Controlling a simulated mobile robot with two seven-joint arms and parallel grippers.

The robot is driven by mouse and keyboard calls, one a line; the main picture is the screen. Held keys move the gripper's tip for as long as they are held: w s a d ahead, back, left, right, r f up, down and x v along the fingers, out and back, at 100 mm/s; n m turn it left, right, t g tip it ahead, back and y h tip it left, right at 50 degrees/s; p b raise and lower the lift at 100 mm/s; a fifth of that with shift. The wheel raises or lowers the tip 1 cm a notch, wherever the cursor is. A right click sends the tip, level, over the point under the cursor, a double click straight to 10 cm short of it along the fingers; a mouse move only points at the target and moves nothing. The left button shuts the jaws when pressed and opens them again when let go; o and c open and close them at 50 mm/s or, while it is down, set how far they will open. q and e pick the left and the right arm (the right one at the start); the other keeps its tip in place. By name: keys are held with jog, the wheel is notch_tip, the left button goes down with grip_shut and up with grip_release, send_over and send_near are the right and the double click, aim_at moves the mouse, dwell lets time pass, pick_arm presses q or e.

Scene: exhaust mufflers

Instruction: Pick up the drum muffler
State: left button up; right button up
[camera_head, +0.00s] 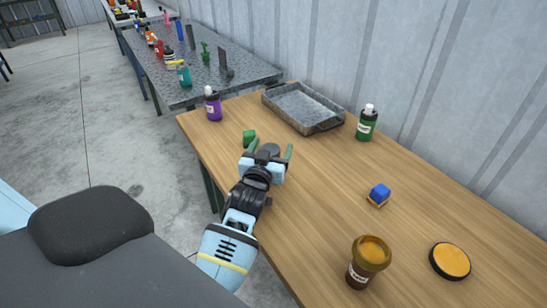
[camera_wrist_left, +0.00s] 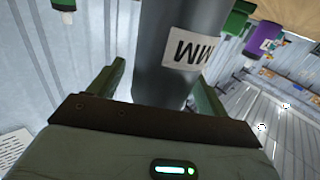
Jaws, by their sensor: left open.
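A dark grey cylinder, which I take to be the drum muffler (camera_wrist_left: 185,45), stands large in the left wrist view with a white label marked "MM". In the head view only its round grey top (camera_head: 272,149) shows; my gripper hides the rest. My left gripper (camera_head: 271,151) is open, with its green fingers one on each side of the cylinder. The left wrist view also shows the fingers of this gripper (camera_wrist_left: 161,73) flanking it; I cannot tell whether they touch it. My right gripper is in neither view.
A small green object (camera_head: 249,138) stands close beside the left finger. A purple bottle (camera_head: 213,105), metal tray (camera_head: 327,126) and green bottle (camera_head: 367,123) stand farther back.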

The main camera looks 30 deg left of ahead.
pick_arm(q)
jog(key=shift+w+a+f, duration=0.1)
jog(key=shift+w, duration=0.25)
jog(key=shift+w+a, duration=0.1)
jog(key=shift+w, duration=0.05)
jog(key=shift+s+r, duration=0.2)
jog(key=shift+s, duration=0.05)
jog(key=shift+c, duration=0.8)
jog(key=c, duration=0.9)
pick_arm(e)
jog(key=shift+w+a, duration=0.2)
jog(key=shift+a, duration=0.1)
pick_arm(q)
jog(key=shift+w, duration=0.1)
jog(key=shift+r, duration=0.45)
notch_tip(320, 180, up, 3)
jog(key=shift+f, duration=0.1)
jog(key=s+a, duration=0.3)
jog(key=s, duration=0.4)
jog(key=s+a+r, duration=0.1)
jog(key=s+a, duration=0.2)
jog(key=s, duration=0.5)
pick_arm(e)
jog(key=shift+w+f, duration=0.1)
